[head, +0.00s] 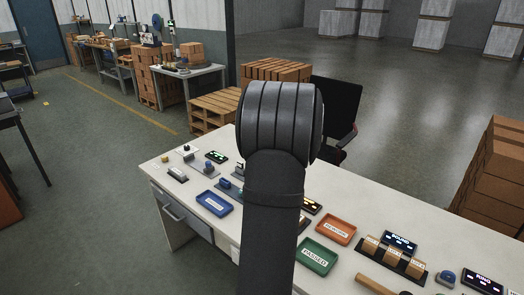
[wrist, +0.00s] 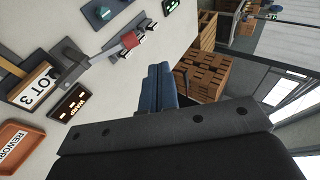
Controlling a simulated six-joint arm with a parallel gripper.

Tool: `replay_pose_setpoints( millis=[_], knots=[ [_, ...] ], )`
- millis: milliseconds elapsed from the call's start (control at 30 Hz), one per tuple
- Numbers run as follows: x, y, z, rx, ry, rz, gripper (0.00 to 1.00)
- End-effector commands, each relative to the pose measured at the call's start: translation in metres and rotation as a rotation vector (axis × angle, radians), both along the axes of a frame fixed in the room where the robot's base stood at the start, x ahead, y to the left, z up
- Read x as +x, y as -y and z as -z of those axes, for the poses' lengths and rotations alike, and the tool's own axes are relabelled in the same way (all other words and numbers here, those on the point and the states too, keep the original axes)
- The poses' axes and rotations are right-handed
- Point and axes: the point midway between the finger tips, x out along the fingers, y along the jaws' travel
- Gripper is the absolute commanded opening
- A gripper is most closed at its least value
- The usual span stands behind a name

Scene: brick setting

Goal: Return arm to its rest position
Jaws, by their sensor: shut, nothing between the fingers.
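My gripper (wrist: 160,75) shows in the wrist view with its two dark blue fingers pressed together. Nothing is between them. They are in the air, and the table's edge and some stacked pallets lie behind them. In the head view my arm rises in the middle of the picture over the white table (head: 345,194). It hides part of the tabletop and the gripper itself.
The table bears a blue tray (head: 214,203), a green PASSED tray (head: 318,257), an orange REWORK tray (head: 335,229) and a black rack with lot blocks (head: 390,252). A black chair (head: 338,108) and pallets (head: 220,108) stand behind it. Boxes (head: 497,170) are stacked at the right.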

Motion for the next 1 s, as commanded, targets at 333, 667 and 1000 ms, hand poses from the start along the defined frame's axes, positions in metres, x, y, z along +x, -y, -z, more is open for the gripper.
replay_pose_setpoints(
  millis=[333, 667, 1000],
  knots=[
    [0.001, 0.000, 0.003, 0.001, -0.001, 0.000, 0.00],
    [0.025, -0.008, 0.041, 0.001, -0.003, -0.001, 0.00],
    [0.056, -0.017, 0.093, 0.001, -0.003, -0.001, 0.00]
  ],
)
